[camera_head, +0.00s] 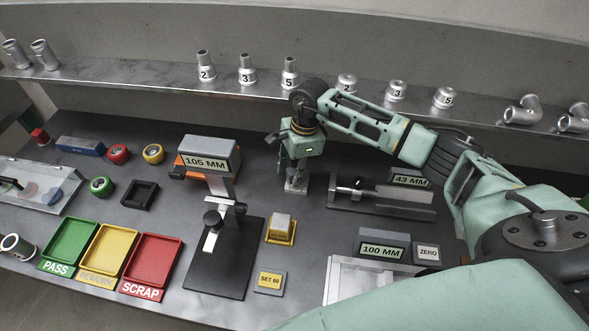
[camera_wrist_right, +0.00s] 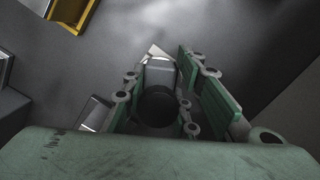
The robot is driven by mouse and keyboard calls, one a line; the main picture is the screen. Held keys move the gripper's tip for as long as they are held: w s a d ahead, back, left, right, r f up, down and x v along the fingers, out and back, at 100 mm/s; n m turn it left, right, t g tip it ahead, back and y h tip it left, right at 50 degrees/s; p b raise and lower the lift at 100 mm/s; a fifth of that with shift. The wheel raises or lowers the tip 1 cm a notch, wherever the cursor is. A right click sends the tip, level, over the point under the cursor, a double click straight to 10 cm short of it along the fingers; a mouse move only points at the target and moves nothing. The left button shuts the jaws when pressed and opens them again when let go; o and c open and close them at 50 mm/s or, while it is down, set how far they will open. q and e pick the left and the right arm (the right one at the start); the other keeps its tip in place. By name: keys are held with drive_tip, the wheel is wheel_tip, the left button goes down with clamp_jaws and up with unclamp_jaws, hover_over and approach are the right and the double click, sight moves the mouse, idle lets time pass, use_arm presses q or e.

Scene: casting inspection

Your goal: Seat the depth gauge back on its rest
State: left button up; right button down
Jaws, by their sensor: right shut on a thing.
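My right gripper (camera_head: 296,165) hangs pointing down over the dark bench, left of the 43 MM unit. It is shut on the depth gauge, of which a silver lower part (camera_head: 295,187) shows below the fingers. In the right wrist view, the green-padded fingers (camera_wrist_right: 160,100) stand either side of the gauge, which shows a grey body (camera_wrist_right: 160,69) and a dark round part. Most of it is hidden by the fingers. I cannot tell whether its foot touches the bench or a rest under it. My left gripper is not in view.
The 43 MM unit (camera_head: 411,180) stands close on the right, the yellow block holder (camera_head: 281,228) in front, and the 105 MM stand (camera_head: 226,270) to the left. A shelf (camera_head: 140,78) with several castings runs behind. Green, yellow and red trays stand front left.

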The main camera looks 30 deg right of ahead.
drive_tip(key=shift+f, duration=0.25)
drive_tip(key=c, duration=1.3)
unclamp_jaws()
drive_tip(key=shift+c, duration=0.2)
drive_tip(key=shift+f, duration=0.1)
wheel_tip(320, 180, up, 10)
drive_tip(key=shift+r, duration=0.1)
